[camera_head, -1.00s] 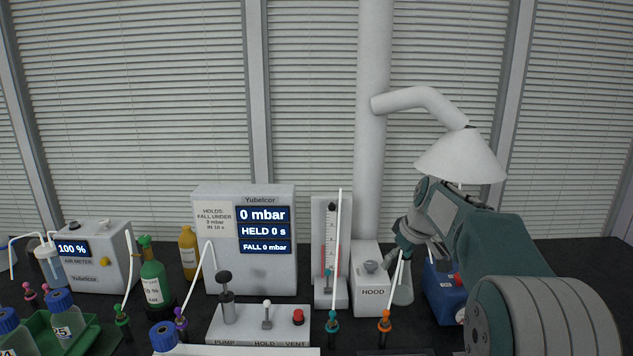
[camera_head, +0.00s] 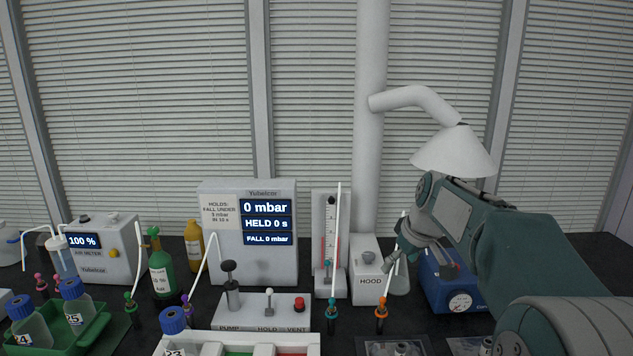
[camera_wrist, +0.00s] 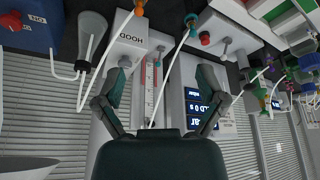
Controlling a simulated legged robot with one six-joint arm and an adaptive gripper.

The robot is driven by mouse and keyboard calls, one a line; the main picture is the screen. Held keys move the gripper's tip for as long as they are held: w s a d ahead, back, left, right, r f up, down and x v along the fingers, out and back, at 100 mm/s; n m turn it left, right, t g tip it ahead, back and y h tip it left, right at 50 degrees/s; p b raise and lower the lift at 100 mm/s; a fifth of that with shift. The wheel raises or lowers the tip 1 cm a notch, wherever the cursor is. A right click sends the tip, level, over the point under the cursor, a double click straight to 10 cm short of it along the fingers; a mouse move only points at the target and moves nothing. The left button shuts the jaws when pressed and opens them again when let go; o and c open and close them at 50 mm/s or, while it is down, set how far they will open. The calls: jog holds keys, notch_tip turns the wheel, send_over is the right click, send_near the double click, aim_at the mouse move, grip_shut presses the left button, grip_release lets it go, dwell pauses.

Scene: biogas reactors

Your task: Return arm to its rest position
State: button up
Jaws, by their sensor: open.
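My arm reaches in from the right edge of the head view, bent, with its forearm below the white hood cone. My gripper (camera_head: 398,256) points down and left in front of the conical flask (camera_head: 401,281), beside the HOOD box (camera_head: 371,283). In the upside-down wrist view my gripper (camera_wrist: 161,76) has its two fingers spread wide, with nothing held between them. The flow tube gauge (camera_wrist: 150,76) shows beyond the gap.
The white hood cone (camera_head: 453,152) hangs just above my forearm. A blue box (camera_head: 444,283) stands below it. The pressure box (camera_head: 222,250), pump panel (camera_head: 250,314), several thin tubes and a green tray (camera_head: 92,328) with bottles crowd the bench to the left.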

jog(key=s+a+r+m+t+h, duration=0.1)
jog(key=s+m, duration=0.1)
jog(key=s, duration=0.7)
jog(key=s+a+r+m, duration=0.1)
jog(key=s, duration=0.8)
jog(key=s+f+m+h, duration=0.1)
jog(key=s+f+m, duration=0.2)
jog(key=s, duration=1.1)
notch_tip(320, 180, down, 3)
jog(key=shift+t, duration=0.4)
